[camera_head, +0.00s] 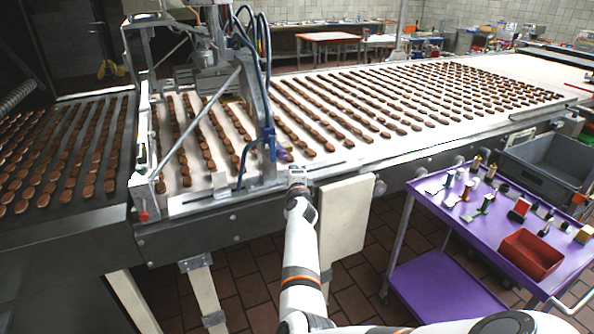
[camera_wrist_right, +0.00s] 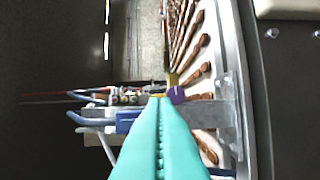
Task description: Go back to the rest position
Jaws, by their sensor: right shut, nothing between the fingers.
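My right arm reaches up from the bottom middle of the head view. Its gripper (camera_head: 297,174) is at the near edge of the white conveyor, close to the blue-piped machine frame. In the right wrist view the two teal fingers (camera_wrist_right: 160,115) lie against each other, shut with nothing held between them. A purple knob (camera_wrist_right: 176,95) shows just past the fingertips; I cannot tell whether they touch it. My left gripper is not in view.
The white conveyor (camera_head: 349,155) carries rows of brown biscuits. A machine frame (camera_head: 263,80) with blue hoses stands over it. A purple cart (camera_head: 470,226) with small parts and a red bin (camera_head: 531,255) stands at right, near a grey crate (camera_head: 548,165). Tiled floor shows below.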

